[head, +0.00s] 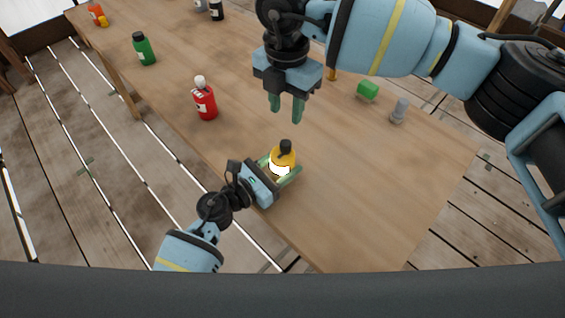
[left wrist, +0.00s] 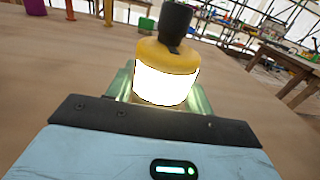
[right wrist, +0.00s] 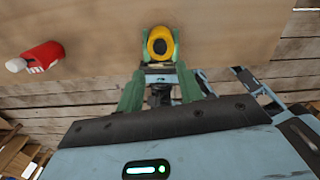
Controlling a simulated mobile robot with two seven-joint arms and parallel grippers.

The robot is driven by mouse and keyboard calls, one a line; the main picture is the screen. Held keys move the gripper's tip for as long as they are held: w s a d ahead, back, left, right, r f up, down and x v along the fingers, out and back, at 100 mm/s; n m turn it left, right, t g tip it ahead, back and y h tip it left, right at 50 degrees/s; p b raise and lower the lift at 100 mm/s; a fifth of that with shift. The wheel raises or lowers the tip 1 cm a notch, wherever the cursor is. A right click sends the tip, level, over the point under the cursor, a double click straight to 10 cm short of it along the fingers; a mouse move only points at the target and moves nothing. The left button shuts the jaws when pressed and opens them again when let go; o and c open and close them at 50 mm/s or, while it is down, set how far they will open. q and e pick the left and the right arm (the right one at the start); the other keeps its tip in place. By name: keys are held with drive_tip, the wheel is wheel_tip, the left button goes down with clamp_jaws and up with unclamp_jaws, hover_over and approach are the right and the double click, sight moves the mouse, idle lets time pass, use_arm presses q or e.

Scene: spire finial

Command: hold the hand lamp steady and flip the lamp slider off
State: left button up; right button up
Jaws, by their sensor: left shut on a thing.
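The hand lamp (head: 283,160) stands upright near the front edge of the wooden table, with a yellow top, a black knob or handle and a brightly glowing white band. It also shows in the left wrist view (left wrist: 166,72) and from above in the right wrist view (right wrist: 161,45). My left gripper (head: 281,172) is shut on the lamp, its green fingers on either side of the glowing part. My right gripper (head: 286,108) is above the table, behind the lamp and apart from it, with its green fingers spread and empty. I cannot make out the slider.
A red bottle (head: 205,102) stands left of the lamp and a green bottle (head: 144,49) farther left. A green block (head: 368,90) and a grey bottle (head: 398,111) are at the right. The table (head: 370,190) is clear right of the lamp.

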drive_tip(key=c, duration=0.3)
drive_tip(key=shift+d+f+n+y, duration=0.2)
drive_tip(key=shift+n+y, duration=0.1)
drive_tip(key=shift+n, duration=0.3)
clamp_jaws()
drive_tip(key=n, duration=0.1)
drive_tip(key=n+y, duration=0.1)
drive_tip(key=d+n+g, duration=0.1)
drive_tip(key=shift+s+f+n, duration=0.15)
drive_tip(key=shift+f+n, duration=0.15)
drive_tip(key=w+d+f+n+y, duration=0.1)
drive_tip(key=d+n+y, duration=0.6)
drive_tip(key=d+n, duration=0.7)
drive_tip(key=shift+w+f+n, duration=0.25)
drive_tip(key=shift+f+n, duration=0.3)
drive_tip(key=shift+n, duration=3.25)
